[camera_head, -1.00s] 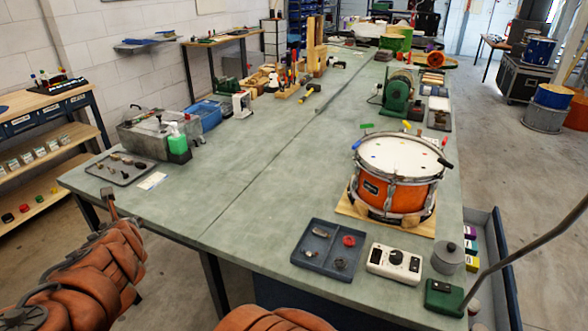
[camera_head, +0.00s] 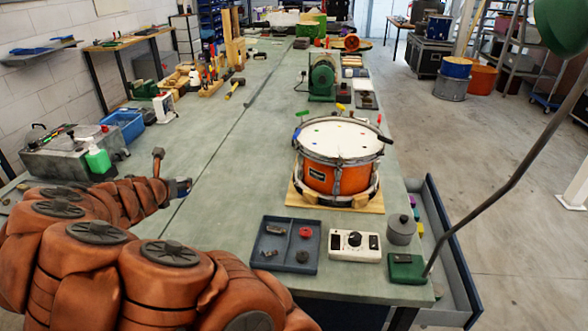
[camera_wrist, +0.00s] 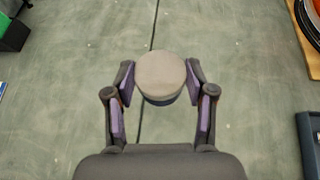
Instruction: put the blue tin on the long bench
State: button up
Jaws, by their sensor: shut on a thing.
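In the wrist view, my gripper (camera_wrist: 160,84) is shut on a round tin, the blue tin (camera_wrist: 161,77), with a finger on each side. Its lid looks grey and its side dark blue. The long bench (camera_wrist: 80,75) lies below it, with a seam running behind the tin. In the head view, my gripper (camera_head: 180,187) is small and partly hidden at the end of my arm, over the left part of the long bench (camera_head: 215,190). I cannot tell whether the tin touches the bench top.
The orange drum (camera_head: 337,165) stands on a wooden board at the right. A compartment tray (camera_head: 270,243), a white control box (camera_head: 355,246) and a grey canister (camera_head: 402,229) sit near the front edge. The bench middle is clear.

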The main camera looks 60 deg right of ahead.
jog(key=s+d+r+m+g+h+b, duration=0.1)
jog(key=s+d+m+g, duration=0.3)
jog(key=s+d, duration=0.55)
jog(key=s+d+r+m+g, duration=0.3)
jog(key=s+d, duration=0.4)
jog(key=d, duration=0.6)
jog(key=shift+g, duration=0.4)
jog(key=shift+a+f+p, duration=0.1)
jog(key=shift+f+p, duration=0.2)
jog(key=shift+f, duration=5.25)
jog(key=o, duration=1.2)
jog(key=shift+f, duration=0.15)
